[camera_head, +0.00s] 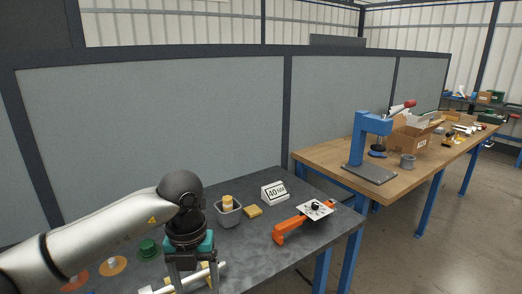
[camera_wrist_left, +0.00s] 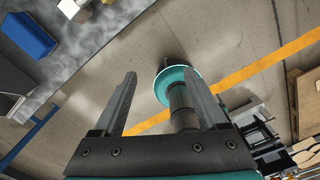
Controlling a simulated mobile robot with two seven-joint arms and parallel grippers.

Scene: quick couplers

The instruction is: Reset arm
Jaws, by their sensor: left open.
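My left gripper (camera_head: 194,284) points down over the front of the dark grey table (camera_head: 262,266); it is cut off by the lower picture edge. In the left wrist view my left gripper (camera_wrist_left: 162,78) has its two fingers wide apart with nothing held between them. A white tube-like part (camera_head: 160,291) and a yellow piece lie by the fingers in the head view, partly hidden; I cannot tell if they touch. A green round part (camera_head: 148,248) and two orange discs (camera_head: 112,265) are left of the gripper, partly behind my arm. My right gripper is not in view.
A grey bin (camera_head: 229,217) with a yellow item, a yellow block (camera_head: 253,211), a "40" sign (camera_head: 275,194) and an orange tool (camera_head: 291,230) by a white plate stand right of my arm. A wooden bench (camera_head: 330,163) holds a blue press (camera_head: 359,141). A partition stands behind.

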